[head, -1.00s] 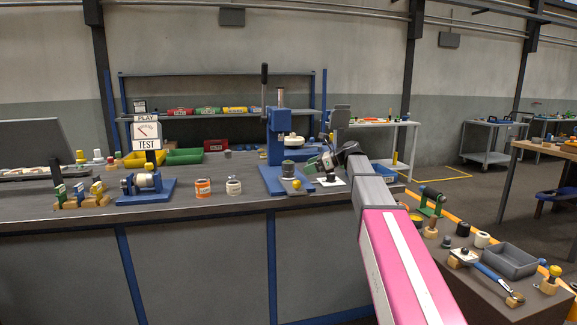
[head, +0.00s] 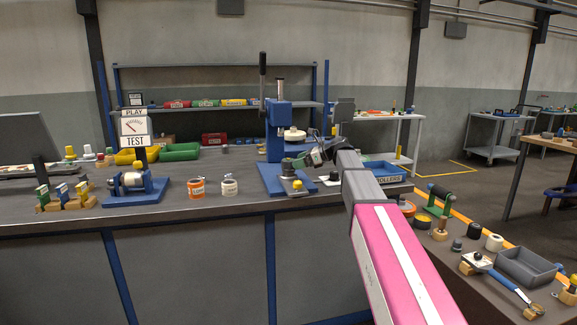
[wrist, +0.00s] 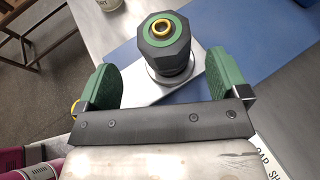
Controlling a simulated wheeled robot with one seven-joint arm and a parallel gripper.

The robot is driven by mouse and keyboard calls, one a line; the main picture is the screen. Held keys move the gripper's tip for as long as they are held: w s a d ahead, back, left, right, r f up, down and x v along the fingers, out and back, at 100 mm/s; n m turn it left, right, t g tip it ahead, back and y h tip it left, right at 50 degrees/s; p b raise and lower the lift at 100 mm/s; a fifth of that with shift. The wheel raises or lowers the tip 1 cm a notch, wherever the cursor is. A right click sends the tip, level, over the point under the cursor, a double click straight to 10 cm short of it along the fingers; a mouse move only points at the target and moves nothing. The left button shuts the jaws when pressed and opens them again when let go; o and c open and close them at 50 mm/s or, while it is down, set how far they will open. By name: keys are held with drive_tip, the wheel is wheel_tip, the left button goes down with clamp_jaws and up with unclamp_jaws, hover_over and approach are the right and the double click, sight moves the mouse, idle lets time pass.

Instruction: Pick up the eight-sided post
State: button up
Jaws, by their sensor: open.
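The eight-sided post (wrist: 161,52) is dark grey with a green top and a brass ring around a central hole. It stands upright on a round base on a grey plate, over the press's blue base. My gripper (wrist: 158,64) is open, with one green-padded finger on each side of the post and visible gaps between. In the head view the post (head: 287,169) is small, in front of the blue press (head: 278,130), and my gripper (head: 303,160) is beside its top. I cannot tell the exact finger height there.
A yellow-topped knob (head: 297,185) stands just right of the post. A white card with a black knob (head: 333,177) lies further right. An orange-labelled roll (head: 196,188) and a white roll (head: 229,187) stand to the left.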

sight(289, 164)
drive_tip(key=shift+w+x, duration=0.15)
drive_tip(key=shift+x, duration=1.25)
drive_tip(key=shift+w+x, duration=0.15)
drive_tip(key=shift+x, duration=1.2)
drive_tip(key=c, duration=1.4)
